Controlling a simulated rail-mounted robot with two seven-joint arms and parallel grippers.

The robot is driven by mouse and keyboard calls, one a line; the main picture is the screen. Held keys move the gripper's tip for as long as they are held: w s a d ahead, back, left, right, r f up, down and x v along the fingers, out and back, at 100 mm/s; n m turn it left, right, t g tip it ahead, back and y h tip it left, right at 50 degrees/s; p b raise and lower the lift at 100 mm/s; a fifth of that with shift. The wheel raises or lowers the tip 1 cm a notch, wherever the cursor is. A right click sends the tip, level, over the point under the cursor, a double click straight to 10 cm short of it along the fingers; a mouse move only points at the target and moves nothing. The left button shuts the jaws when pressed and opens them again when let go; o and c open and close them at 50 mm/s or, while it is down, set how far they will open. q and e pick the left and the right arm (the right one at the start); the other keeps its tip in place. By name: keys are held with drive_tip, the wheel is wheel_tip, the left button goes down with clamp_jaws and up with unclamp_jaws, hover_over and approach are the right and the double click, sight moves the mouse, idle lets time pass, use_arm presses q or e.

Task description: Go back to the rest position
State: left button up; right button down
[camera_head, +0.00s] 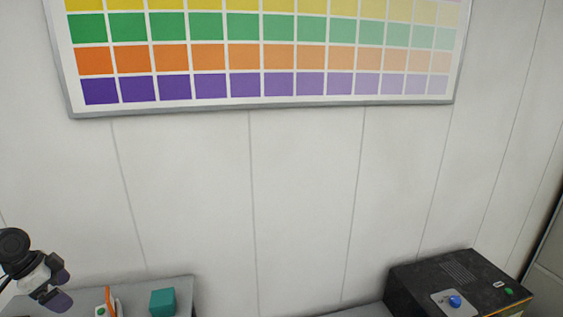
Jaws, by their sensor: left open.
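My left gripper (64,288) is at the lower left of the head view, with dark fingertips apart. It is open and nothing shows between its fingers. It is in front of the left end of a pale grey surface (170,284), left of the small items there. My right gripper is not in the head view. No ink bottle can be made out in the view.
A teal block (162,301) and an orange-and-white item (108,303) stand on the grey surface right of my left gripper. A black box with a blue knob (455,286) is at the lower right. A colour chart (265,58) hangs on the white panelled wall.

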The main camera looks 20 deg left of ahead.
use_arm(q)
drive_tip(key=w+d+r+n+t+y, duration=0.2)
drive_tip(key=w+d+r+n+y, duration=0.15)
drive_tip(key=y, duration=0.45)
drive_tip(key=s+d+f+m+t+p, duration=0.1)
drive_tip(key=d+f+t+p, duration=0.15)
drive_tip(key=d, duration=0.85)
drive_tip(key=s+d+f+m+t+p, duration=0.15)
drive_tip(key=d+f, duration=0.25)
drive_tip(key=d, duration=0.6)
drive_tip(key=s+d+f+n+g+h+p, duration=0.1)
drive_tip(key=s+d+f+p, duration=0.3)
drive_tip(key=s+d, duration=0.5)
drive_tip(key=s+d+f+n+g+h+p, duration=0.1)
drive_tip(key=s+d+f+g+h+p, duration=0.2)
drive_tip(key=s+d+f, duration=0.4)
drive_tip(key=s+d+g+h, duration=0.1)
drive_tip(key=s+d, duration=0.1)
drive_tip(key=s, duration=0.5)
drive_tip(key=shift+s+f+n+h+p, duration=0.15)
drive_tip(key=shift+s+n+h+p, duration=0.15)
drive_tip(key=shift+n+p, duration=0.1)
